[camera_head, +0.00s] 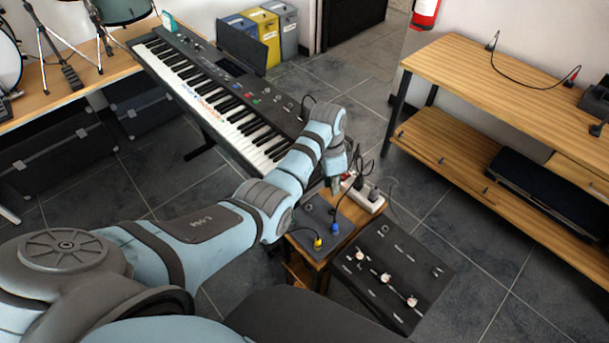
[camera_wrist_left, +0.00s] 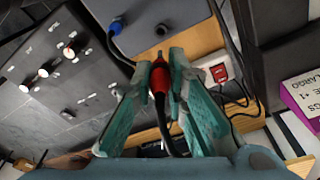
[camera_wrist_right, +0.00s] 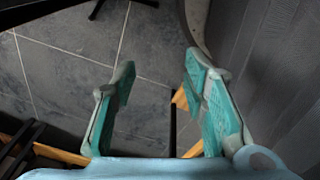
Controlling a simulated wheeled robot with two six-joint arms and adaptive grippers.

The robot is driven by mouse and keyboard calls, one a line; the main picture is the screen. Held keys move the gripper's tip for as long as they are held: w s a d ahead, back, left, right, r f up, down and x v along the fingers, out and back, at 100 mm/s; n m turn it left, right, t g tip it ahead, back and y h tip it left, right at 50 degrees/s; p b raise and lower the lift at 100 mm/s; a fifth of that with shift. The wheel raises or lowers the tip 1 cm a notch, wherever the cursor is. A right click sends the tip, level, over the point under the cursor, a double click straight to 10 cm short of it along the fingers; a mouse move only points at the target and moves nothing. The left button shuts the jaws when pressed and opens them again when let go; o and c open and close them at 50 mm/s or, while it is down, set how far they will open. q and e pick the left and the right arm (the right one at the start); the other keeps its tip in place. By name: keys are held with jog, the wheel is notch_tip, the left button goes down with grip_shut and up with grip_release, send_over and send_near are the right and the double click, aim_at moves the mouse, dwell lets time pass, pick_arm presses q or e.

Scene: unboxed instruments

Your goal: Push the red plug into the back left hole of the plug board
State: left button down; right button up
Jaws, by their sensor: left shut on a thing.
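My left gripper (camera_head: 336,186) is over the far edge of the dark grey plug board (camera_head: 316,214). In the left wrist view this gripper (camera_wrist_left: 159,70) is shut on the red plug (camera_wrist_left: 160,82), whose cable runs back between the fingers. The plug's tip points at the board (camera_wrist_left: 145,14), close to an open hole (camera_wrist_left: 161,30); the tip looks outside the hole. A blue plug (camera_head: 335,228) and a yellow plug (camera_head: 318,243) stand in the board's near side. The blue plug also shows in the left wrist view (camera_wrist_left: 115,28). My right gripper (camera_wrist_right: 160,72) is open and empty.
A white power strip (camera_head: 364,193) with black plugs and cables lies just beyond the board. A dark panel with knobs (camera_head: 392,270) is at its right. A keyboard (camera_head: 215,95) stands behind left, a wooden bench (camera_head: 480,75) at right.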

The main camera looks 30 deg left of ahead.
pick_arm(q)
jog(key=a+f+b, duration=0.1)
jog(key=a+f, duration=0.1)
jog(key=s+a+f+n+b, duration=0.1)
jog(key=a+f+b, duration=0.1)
jog(key=f, duration=0.1)
jog(key=s+a+f+n+b, duration=0.1)
jog(key=a+f, duration=0.1)
jog(key=f, duration=0.1)
jog(key=shift+a, duration=0.1)
jog(key=shift+a+f+b, duration=0.1)
jog(key=shift+f+b, duration=0.35)
jog(key=shift+b, duration=0.25)
jog(key=shift+r, duration=0.1)
pick_arm(e)
notch_tip(320, 180, down, 4)
jog(key=shift+w+f, duration=0.15)
jog(key=shift+f, duration=0.05)
pick_arm(q)
jog(key=shift+r, duration=0.1)
pick_arm(e)
jog(key=shift+r, duration=0.15)
pick_arm(q)
jog(key=shift+p, duration=0.5)
pick_arm(e)
jog(key=shift+r, duration=0.25)
jog(key=shift+r, duration=0.1)
jog(key=shift+r, duration=0.15)
